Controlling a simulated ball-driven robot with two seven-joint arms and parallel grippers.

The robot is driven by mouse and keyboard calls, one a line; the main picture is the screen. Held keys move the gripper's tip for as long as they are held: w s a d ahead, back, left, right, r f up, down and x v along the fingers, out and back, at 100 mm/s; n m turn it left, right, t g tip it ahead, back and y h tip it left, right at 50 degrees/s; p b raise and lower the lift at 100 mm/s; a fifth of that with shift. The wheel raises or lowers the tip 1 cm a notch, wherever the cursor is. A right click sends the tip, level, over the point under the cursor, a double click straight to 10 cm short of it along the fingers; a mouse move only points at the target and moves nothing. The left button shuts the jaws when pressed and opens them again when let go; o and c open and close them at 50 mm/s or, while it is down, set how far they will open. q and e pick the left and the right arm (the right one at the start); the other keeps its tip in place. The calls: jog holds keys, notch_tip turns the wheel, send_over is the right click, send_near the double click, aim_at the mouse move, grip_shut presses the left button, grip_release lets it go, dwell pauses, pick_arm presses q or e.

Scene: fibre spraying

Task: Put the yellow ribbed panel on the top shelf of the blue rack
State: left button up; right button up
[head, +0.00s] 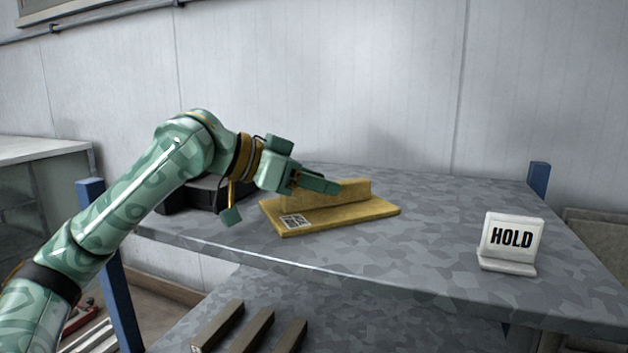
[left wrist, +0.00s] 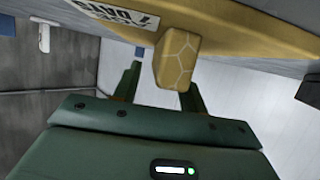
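The yellow ribbed panel (head: 335,212) lies flat on the top shelf (head: 440,225) of the blue rack, left of the shelf's middle. It has a raised rib along its back and a printed label at its near left corner. My left gripper (head: 318,186) is at the rib, with a green finger across its near side. In the left wrist view, the panel (left wrist: 225,28) is at the top, and the fingers (left wrist: 158,88) stand apart. The rib's end overlaps the right finger, and no firm grip shows. My right gripper is out of view.
A black box (head: 190,197) is behind my left arm. Blue posts (head: 539,179) rise at the shelf's corners. Several grey bars (head: 257,331) lie on the lower shelf. The shelf between panel and sign is clear.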

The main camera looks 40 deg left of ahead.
pick_arm(q)
jog(key=shift+d+r, duration=0.1)
jog(key=shift+d, duration=0.25)
jog(key=shift+s, duration=0.15)
jog(key=shift+s+a+r, duration=0.1)
jog(key=shift+s+a, duration=0.1)
jog(key=shift+a, duration=0.05)
jog(key=b+v, duration=0.4)
jog(key=v, duration=0.6)
jog(key=shift+s+a+b, duration=0.1)
jog(key=shift+s+b, duration=0.05)
jog(key=shift+b, duration=0.15)
jog(key=shift+s+a+r, duration=0.25)
jog(key=shift+s+r, duration=0.05)
jog(key=shift+r, duration=0.05)
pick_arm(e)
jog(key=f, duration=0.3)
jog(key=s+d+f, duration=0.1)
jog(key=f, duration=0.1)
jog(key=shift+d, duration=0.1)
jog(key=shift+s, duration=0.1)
